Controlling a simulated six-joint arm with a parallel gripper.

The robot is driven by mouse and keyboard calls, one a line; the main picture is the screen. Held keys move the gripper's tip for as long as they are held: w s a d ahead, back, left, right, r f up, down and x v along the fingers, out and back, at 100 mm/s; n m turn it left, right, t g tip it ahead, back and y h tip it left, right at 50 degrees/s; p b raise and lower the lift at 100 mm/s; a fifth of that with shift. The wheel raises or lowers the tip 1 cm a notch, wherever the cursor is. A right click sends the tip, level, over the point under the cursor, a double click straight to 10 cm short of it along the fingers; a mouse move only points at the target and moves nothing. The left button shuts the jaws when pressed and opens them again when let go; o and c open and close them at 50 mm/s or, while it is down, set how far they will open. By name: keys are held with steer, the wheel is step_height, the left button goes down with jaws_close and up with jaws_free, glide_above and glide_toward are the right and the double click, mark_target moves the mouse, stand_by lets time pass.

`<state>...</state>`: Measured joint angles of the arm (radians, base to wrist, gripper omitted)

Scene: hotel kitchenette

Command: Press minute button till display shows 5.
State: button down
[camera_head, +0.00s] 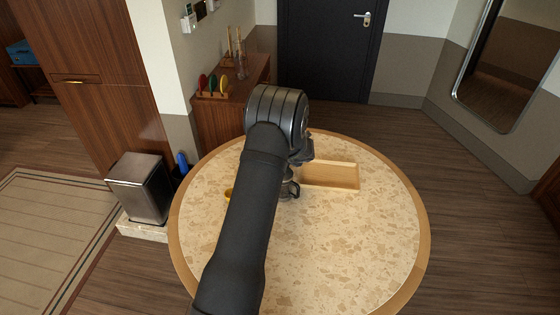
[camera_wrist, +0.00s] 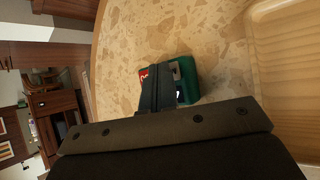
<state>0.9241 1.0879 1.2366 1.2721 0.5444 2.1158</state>
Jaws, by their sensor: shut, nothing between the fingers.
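A small green timer (camera_wrist: 188,76) lies on the round speckled table. In the wrist view a small red patch with light marks shows at its left side, and a bit of white and dark shows beside my fingers. I cannot read any digit. My gripper (camera_wrist: 155,82) is shut and empty, with its fingers in front of the timer and covering most of its face, including the minute button. I cannot tell whether the fingertips touch it. In the head view my gripper (camera_head: 290,189) is low over the table, partly behind my arm; the timer cannot be made out there.
A shallow wooden tray (camera_head: 345,178) lies on the table (camera_head: 370,235) just right of my gripper; it also shows in the wrist view (camera_wrist: 290,70). The table's front right is clear.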

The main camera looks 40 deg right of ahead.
steer(key=shift+r, duration=0.7)
steer(key=shift+r, duration=2.55)
stand_by(0.5)
step_height(320, 180, up, 4)
steer(key=shift+f, duration=0.1)
steer(key=shift+f, duration=4.45)
steer(key=shift+f, duration=0.1)
